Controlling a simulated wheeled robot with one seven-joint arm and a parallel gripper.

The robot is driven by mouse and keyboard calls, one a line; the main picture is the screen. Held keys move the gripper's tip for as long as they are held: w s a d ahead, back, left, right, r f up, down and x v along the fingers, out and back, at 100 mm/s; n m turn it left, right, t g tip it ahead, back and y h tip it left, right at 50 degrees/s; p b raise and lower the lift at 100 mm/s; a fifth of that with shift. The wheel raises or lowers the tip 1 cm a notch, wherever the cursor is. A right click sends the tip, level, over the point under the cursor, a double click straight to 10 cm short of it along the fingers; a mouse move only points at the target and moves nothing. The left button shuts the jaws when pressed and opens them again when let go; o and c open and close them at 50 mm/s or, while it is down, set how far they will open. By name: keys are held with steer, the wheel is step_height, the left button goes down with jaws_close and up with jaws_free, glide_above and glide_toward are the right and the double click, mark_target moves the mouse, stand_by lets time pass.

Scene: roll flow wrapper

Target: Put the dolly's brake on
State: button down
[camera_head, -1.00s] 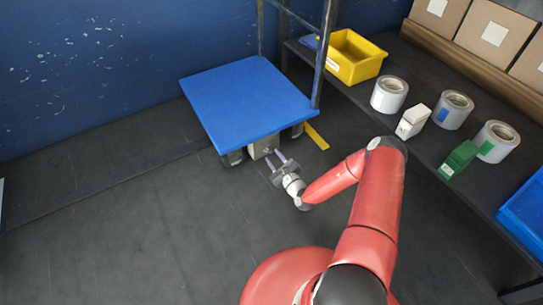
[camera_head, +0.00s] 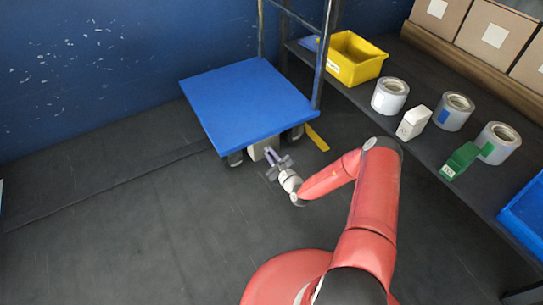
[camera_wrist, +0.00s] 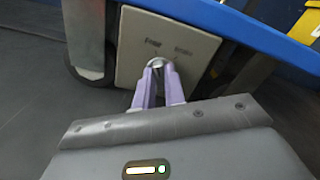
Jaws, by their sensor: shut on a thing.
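The dolly (camera_head: 252,100) has a flat blue deck and small dark wheels, and stands near the blue wall. A pale plate (camera_head: 258,148) sits under its near edge. In the wrist view this plate (camera_wrist: 130,62) carries the words "Free" at left and "Brake" at right. A rounded metal knob or lever end (camera_wrist: 157,62) shows below the words, nearer "Free". My gripper (camera_head: 270,154) is at the plate, and its purple fingers (camera_wrist: 159,72) are shut on the knob. The fingers hide part of the knob.
A dark shelf at right holds a yellow bin (camera_head: 356,62), tape rolls (camera_head: 390,96), a white item (camera_head: 413,122), a green item (camera_head: 460,161) and boxes (camera_head: 493,38). A yellow strip (camera_head: 317,137) lies on the floor right of the dolly. Floor at left is clear.

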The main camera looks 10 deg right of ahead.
steer(key=m+p, duration=0.2)
steer(key=m, duration=0.3)
steer(key=shift+d+r+m, duration=0.1)
steer(key=shift+d+m, duration=0.05)
steer(key=shift+m, duration=0.15)
steer(key=m+p, duration=0.1)
steer(key=m, duration=0.5)
steer(key=shift+d, duration=0.1)
steer(key=shift+m, duration=0.3)
steer(key=c, duration=1.5)
jaws_free()
steer(key=shift+o, duration=0.2)
steer(key=p+v, duration=0.1)
steer(key=v, duration=0.6)
steer(key=shift+s+d, duration=0.15)
steer(key=shift+s, duration=0.2)
